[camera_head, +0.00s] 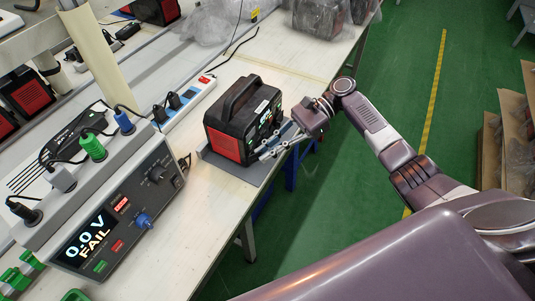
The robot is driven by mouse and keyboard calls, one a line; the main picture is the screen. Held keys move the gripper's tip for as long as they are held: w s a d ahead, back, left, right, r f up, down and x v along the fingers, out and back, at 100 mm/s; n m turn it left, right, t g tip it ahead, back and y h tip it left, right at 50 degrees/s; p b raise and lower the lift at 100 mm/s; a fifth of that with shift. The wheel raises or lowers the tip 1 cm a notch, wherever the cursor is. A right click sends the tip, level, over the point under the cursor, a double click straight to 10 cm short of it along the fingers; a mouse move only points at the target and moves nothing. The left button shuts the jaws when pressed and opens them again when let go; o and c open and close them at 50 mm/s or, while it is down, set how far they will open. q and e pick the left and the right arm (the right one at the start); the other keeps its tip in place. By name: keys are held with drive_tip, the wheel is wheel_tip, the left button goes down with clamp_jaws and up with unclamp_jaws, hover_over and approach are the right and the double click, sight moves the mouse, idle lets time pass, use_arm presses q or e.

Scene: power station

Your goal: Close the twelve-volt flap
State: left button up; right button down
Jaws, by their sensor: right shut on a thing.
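The power station (243,117), a black and red box with a top carry handle, stands upright on a grey tray (238,171) on the workbench. Its front with sockets and a small lit display faces right, toward my right arm. My right gripper (268,154) reaches in from the right, its fingers against the lower front of the power station and shut on a part there. The twelve-volt flap is too small and too covered by the fingers to make out. My left gripper is not in view.
A tester (124,222) showing "0.0 V FAIL" stands at the left, with plugs and cables above it. A white power strip (185,104) lies behind the power station. Wrapped units (322,16) sit at the bench's far end. Open green floor lies to the right.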

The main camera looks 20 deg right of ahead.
drive_tip(key=shift+s+f, duration=0.1)
drive_tip(key=shift+s, duration=0.05)
drive_tip(key=c, duration=2)
unclamp_jaws()
drive_tip(key=shift+c, duration=0.2)
drive_tip(key=shift+d+r, duration=0.25)
drive_tip(key=shift+d, duration=0.05)
drive_tip(key=v, duration=0.7)
drive_tip(key=shift+d, duration=0.1)
drive_tip(key=shift+c, duration=0.6)
